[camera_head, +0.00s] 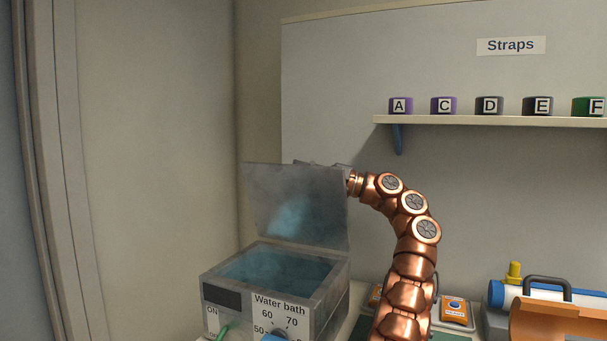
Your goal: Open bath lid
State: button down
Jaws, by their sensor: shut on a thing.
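The water bath (322,288) stands at the lower middle of the head view, a grey metal box with blue water (280,270) inside. Its bath lid (290,205) stands raised, nearly upright, along the back edge, and the opening is uncovered. My gripper (325,165) is at the lid's top edge, mostly hidden behind the lid. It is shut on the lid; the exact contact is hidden. My copper arm reaches up to it from the right of the bath.
A shelf (450,119) with several lettered strap rolls (489,106) hangs on the back wall, right of my arm. A wall fills the left.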

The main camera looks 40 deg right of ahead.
jog(key=c, duration=1.4)
grip_release()
jog(key=shift+d, duration=0.15)
jog(key=v, duration=1.2)
jog(key=p+v, duration=0.4)
jog(key=v, duration=0.4)
jog(key=shift+s+f, duration=0.25)
